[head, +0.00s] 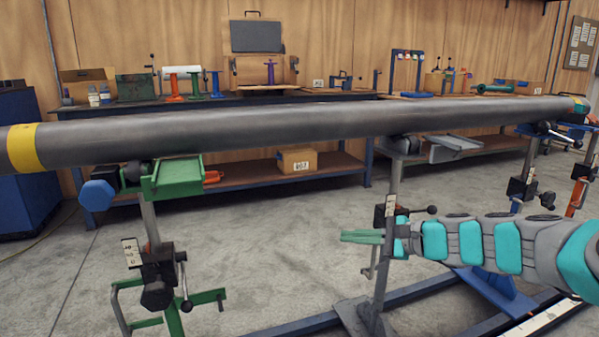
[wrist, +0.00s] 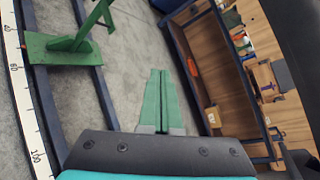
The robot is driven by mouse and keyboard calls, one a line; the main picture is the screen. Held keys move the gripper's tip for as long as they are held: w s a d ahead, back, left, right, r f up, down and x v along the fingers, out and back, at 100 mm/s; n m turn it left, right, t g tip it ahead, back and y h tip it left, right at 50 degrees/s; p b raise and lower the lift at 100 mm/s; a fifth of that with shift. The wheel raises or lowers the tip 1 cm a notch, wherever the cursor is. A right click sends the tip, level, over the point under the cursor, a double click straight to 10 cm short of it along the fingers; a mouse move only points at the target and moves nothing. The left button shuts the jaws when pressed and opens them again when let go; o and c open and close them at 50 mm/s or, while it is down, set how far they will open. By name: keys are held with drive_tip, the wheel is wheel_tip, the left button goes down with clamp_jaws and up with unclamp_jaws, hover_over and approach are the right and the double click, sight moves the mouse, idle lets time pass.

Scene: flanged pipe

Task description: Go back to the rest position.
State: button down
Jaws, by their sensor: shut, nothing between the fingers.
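My gripper (head: 362,237) is at the right of the head view, at the end of my grey and teal arm, and points left. Its green fingers are together and hold nothing. They also show side by side in the wrist view (wrist: 160,100), over bare floor. The long grey pipe (head: 300,125) with yellow bands runs across the head view, above and behind my gripper. It rests on stands with rollers. My gripper is apart from the pipe in the picture.
A green stand (head: 170,180) with a blue knob holds the pipe at left. A grey stand post (head: 385,270) is close by my gripper in the picture. Blue rails (head: 430,290) lie on the floor. A workbench (head: 225,97) with tools stands behind. The concrete floor at centre is clear.

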drive_tip(key=s+a+f+n+g+h, duration=0.1)
drive_tip(key=s+a+f+n+g, duration=0.15)
drive_tip(key=s, duration=0.35)
drive_tip(key=s+a+f+n+g+h, duration=0.2)
drive_tip(key=s+a+n, duration=0.2)
drive_tip(key=s, duration=0.3)
drive_tip(key=s+a+f+n+g+h, duration=0.1)
drive_tip(key=s+a+f+n+g, duration=0.15)
drive_tip(key=s, duration=0.35)
drive_tip(key=s+d+f+n+g+h, duration=0.1)
drive_tip(key=s+d+f+n+h, duration=0.1)
drive_tip(key=s+d, duration=0.2)
drive_tip(key=s+d+f+n+g+h, duration=0.1)
drive_tip(key=s+d+f+n+h, duration=0.1)
drive_tip(key=s, duration=0.7)
drive_tip(key=s+d+f+n+g+h, duration=0.1)
drive_tip(key=s+d+f+n+h, duration=0.1)
drive_tip(key=s+d, duration=0.4)
drive_tip(key=shift+s+d+f+h, duration=0.15)
drive_tip(key=shift+s+f+h, duration=0.3)
drive_tip(key=shift+s+h, duration=0.5)
drive_tip(key=c, duration=1.6)
unclamp_jaws()
drive_tip(key=shift+w, duration=0.2)
